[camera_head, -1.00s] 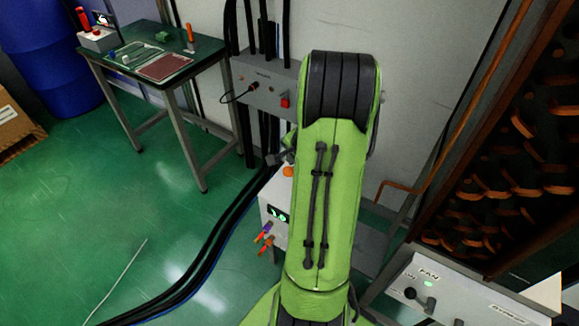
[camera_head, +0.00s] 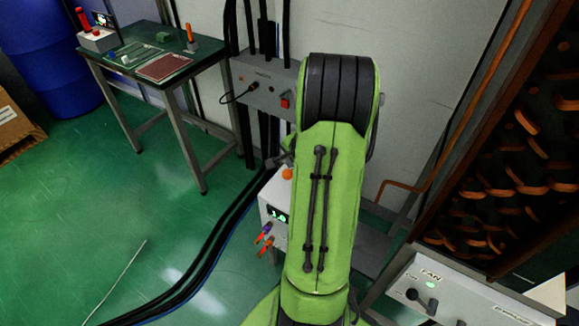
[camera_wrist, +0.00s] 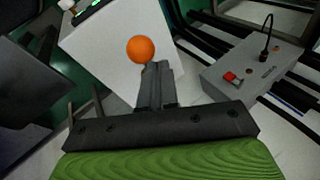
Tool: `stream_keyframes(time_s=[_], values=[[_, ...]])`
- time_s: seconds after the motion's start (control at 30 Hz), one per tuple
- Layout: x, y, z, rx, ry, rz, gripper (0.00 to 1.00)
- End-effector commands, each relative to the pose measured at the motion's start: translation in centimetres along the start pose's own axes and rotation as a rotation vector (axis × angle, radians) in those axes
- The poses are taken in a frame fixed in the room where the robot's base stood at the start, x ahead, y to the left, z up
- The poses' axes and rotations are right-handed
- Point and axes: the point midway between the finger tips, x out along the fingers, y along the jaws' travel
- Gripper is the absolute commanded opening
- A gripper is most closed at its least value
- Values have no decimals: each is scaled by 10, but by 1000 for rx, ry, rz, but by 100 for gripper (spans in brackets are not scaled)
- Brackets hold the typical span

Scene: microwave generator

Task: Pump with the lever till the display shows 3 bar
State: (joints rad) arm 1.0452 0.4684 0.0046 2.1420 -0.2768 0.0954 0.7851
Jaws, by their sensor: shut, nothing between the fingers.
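The pump unit is a white box (camera_head: 270,200) partly behind my arm in the head view. Its small dark display (camera_head: 278,216) shows green digits that look like 1.0, though they are small. The lever ends in an orange ball knob (camera_head: 287,173), which is also large in the wrist view (camera_wrist: 140,50). The lever's rod is hidden. My gripper (camera_wrist: 155,70) is shut and empty, with its fingertips right at the lower right of the knob. I cannot tell whether they touch it. In the head view my arm hides most of the gripper.
A grey control box (camera_head: 265,90) with a red switch is on the wall behind; it also shows in the wrist view (camera_wrist: 245,75). A bench (camera_head: 150,60) stands back left. A fan panel (camera_head: 440,290) and rack of orange coils (camera_head: 500,170) are right. Cables run along the floor.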

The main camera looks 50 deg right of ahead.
Motion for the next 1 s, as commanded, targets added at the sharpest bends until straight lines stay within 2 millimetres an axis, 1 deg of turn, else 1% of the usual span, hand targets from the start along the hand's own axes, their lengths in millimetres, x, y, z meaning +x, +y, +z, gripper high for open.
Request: stream_keyframes(time_s=[1.0], values=[[9,7,7,0,-1,1,0]])
